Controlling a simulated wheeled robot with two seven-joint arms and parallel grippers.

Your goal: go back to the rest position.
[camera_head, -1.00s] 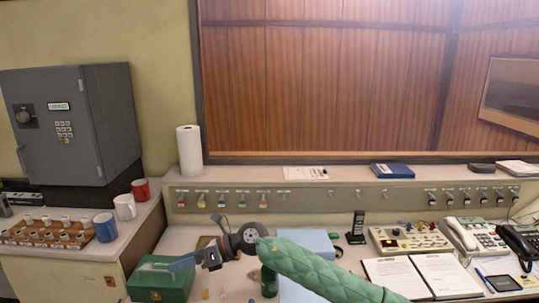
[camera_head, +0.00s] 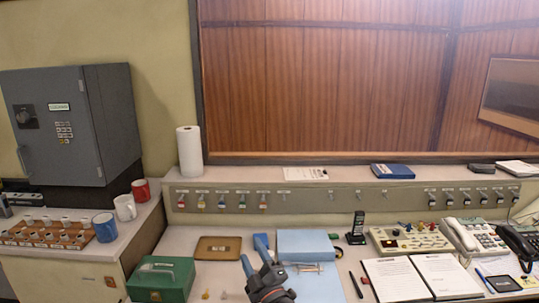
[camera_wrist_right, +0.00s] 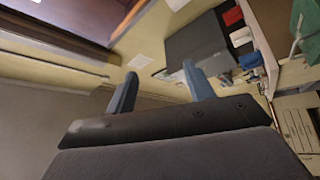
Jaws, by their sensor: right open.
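My right gripper (camera_head: 253,250) shows at the bottom middle of the head view, above the desk. Its blue fingers are apart and nothing is between them. In the right wrist view the two blue fingers (camera_wrist_right: 160,72) also stand apart and empty, with the room tilted behind them. My left gripper is in neither view.
Near the gripper lie a green box (camera_head: 162,279), a brown tray (camera_head: 218,256) and a light blue box (camera_head: 305,243). Papers (camera_head: 392,279), a cordless phone (camera_head: 357,230) and telephones (camera_head: 474,235) are to the right. Mugs (camera_head: 125,207) stand on the left counter.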

